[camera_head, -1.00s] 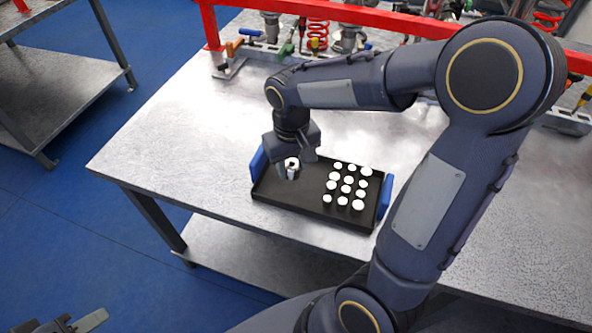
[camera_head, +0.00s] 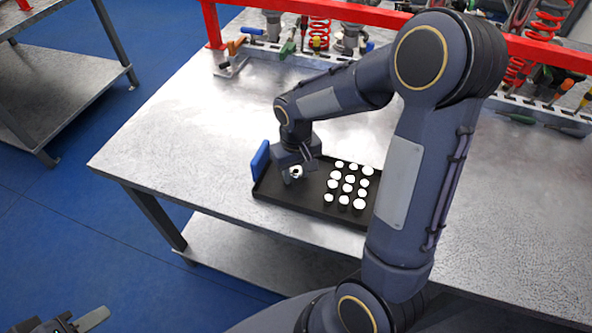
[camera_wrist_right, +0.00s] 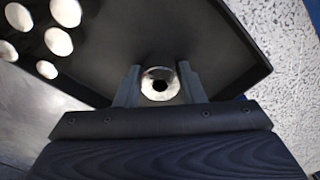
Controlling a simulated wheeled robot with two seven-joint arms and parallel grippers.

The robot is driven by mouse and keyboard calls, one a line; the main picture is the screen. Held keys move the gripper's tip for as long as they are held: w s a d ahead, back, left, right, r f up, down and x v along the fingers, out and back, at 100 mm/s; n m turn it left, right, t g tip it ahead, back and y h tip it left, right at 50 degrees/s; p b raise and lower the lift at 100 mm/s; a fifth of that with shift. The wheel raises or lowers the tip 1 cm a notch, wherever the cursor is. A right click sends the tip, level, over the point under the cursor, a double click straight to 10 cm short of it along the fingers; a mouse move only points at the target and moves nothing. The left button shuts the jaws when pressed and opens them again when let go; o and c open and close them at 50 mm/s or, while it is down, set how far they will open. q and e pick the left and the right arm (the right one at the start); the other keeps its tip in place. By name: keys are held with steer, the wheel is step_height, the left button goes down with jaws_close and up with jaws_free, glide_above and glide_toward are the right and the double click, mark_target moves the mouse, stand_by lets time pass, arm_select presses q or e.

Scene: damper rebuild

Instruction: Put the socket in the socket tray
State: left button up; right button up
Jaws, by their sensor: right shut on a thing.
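The socket (camera_head: 295,172) is a small silvery ring-shaped piece with a dark hole. My right gripper (camera_head: 291,177) is shut on it over the left part of the black socket tray (camera_head: 300,207). In the right wrist view the socket (camera_wrist_right: 159,84) sits between the two fingers of the gripper (camera_wrist_right: 158,88), with the tray floor (camera_wrist_right: 185,35) behind it. I cannot tell whether the socket touches the tray floor. My left gripper (camera_head: 84,324) is at the lower left corner, away from the table, its opening unclear.
Several white-topped sockets (camera_head: 347,187) stand in rows in the tray's right part. A blue handle (camera_head: 260,161) rises at its left end. The metal table (camera_head: 180,140) is clear to the left. A red rail (camera_head: 360,15) with tools and springs runs along the back.

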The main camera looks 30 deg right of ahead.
steer(key=o, duration=1)
steer(key=shift+o, duration=0.2)
step_height(320, 180, up, 12)
steer(key=p, duration=0.1)
steer(key=s+a+t+y, duration=0.2)
steer(key=s, duration=0.6)
steer(key=s+a+r+t+y, duration=0.1)
steer(key=s+a+t, duration=0.2)
steer(key=s, duration=0.6)
steer(key=shift+s+r+m+t+y, duration=0.2)
steer(key=shift+s+m+t+y, duration=0.1)
steer(key=shift+y, duration=0.1)
